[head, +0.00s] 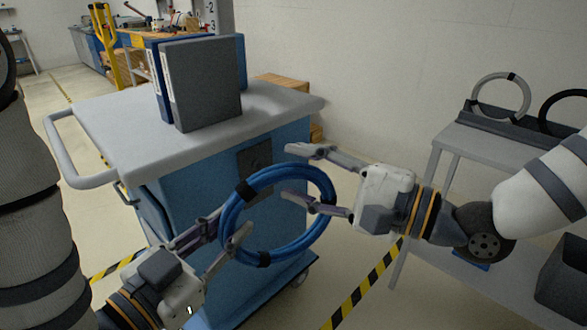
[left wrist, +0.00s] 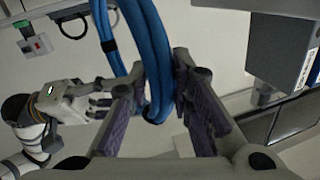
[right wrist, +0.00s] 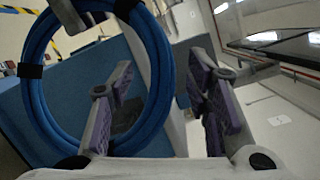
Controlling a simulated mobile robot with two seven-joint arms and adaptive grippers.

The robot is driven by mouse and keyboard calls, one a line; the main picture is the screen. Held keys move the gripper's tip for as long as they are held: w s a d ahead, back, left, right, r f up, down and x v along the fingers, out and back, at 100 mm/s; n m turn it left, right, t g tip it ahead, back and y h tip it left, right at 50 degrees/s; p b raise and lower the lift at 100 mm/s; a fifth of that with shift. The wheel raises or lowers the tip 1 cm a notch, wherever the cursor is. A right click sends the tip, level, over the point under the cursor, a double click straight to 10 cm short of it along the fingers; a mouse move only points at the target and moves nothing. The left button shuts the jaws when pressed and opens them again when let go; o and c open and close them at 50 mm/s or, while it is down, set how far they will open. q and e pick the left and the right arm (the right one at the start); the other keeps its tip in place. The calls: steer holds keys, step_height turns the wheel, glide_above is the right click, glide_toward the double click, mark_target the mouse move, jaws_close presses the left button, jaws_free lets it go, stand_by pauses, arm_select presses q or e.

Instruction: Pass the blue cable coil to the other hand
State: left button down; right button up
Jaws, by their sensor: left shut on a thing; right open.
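The blue cable coil (head: 333,190) is a ring of blue cable with black ties, held up in front of the cart. My left gripper (head: 222,236) is shut on its lower left side; the left wrist view shows the coil (left wrist: 153,50) between the fingers. My right gripper (head: 304,174) is open at the coil's upper right side, with its fingers apart. In the right wrist view the coil's right side (right wrist: 160,75) passes between the open fingers, one finger showing in front of the ring's opening. Whether either finger touches the coil is unclear.
A blue cart with a grey top (head: 110,115) stands behind, carrying a grey binder (head: 205,85) and blue binders. At right, a grey rack (head: 480,142) holds a grey coil (head: 476,98) and a black coil (head: 546,112). A dark bin (head: 565,275) sits lower right.

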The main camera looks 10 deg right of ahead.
steer(key=shift+x, duration=1.45)
steer(key=shift+c, duration=0.4)
jaws_close()
arm_select(q)
steer(key=c, duration=1.3)
jaws_free()
steer(key=shift+c, duration=0.2)
arm_select(e)
steer(key=shift+r, duration=0.1)
